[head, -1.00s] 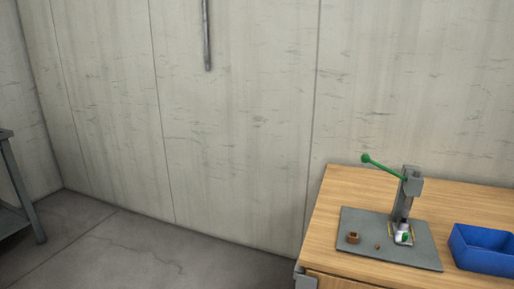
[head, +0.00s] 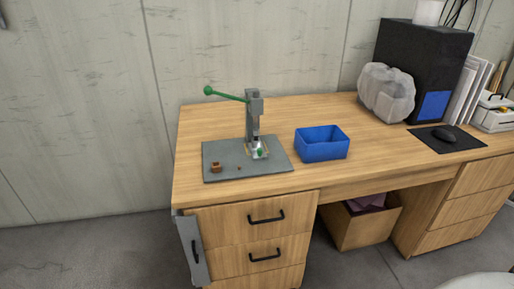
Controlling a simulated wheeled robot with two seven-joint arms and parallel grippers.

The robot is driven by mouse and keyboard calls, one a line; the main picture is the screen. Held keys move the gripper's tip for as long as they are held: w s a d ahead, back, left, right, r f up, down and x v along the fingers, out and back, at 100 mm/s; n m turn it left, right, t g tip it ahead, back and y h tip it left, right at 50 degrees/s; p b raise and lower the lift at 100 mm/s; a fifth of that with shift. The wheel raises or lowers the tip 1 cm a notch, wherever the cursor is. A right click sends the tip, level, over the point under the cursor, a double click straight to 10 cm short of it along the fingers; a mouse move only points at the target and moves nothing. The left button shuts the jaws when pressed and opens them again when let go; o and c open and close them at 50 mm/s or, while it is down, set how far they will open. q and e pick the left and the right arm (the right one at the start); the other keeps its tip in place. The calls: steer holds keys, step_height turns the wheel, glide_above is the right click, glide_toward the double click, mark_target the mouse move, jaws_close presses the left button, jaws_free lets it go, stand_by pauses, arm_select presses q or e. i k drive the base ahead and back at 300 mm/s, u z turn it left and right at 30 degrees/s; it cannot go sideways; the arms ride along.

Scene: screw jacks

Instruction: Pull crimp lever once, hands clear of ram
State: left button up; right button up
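A grey crimp press (head: 254,115) stands upright on a dark grey base plate (head: 220,171) at the left part of the wooden desk. Its green crimp lever (head: 228,95) reaches out to the left from the press head, tilted slightly up, with a round green knob at its end. A small pale metal part with a green piece (head: 260,153) sits at the foot of the press, under the ram. Neither of my grippers is in view.
A blue bin (head: 321,144) stands right of the plate on the wooden desk (head: 290,184). Farther right are a crumpled grey bag (head: 386,93), a black computer case (head: 424,60) and a mouse (head: 444,135). A cardboard box (head: 362,226) sits under the desk. The floor in front is clear.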

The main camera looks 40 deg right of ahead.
mark_target(208, 91)
steer(key=z, duration=2.35)
steer(key=i, duration=1.35)
steer(key=u, duration=2.5)
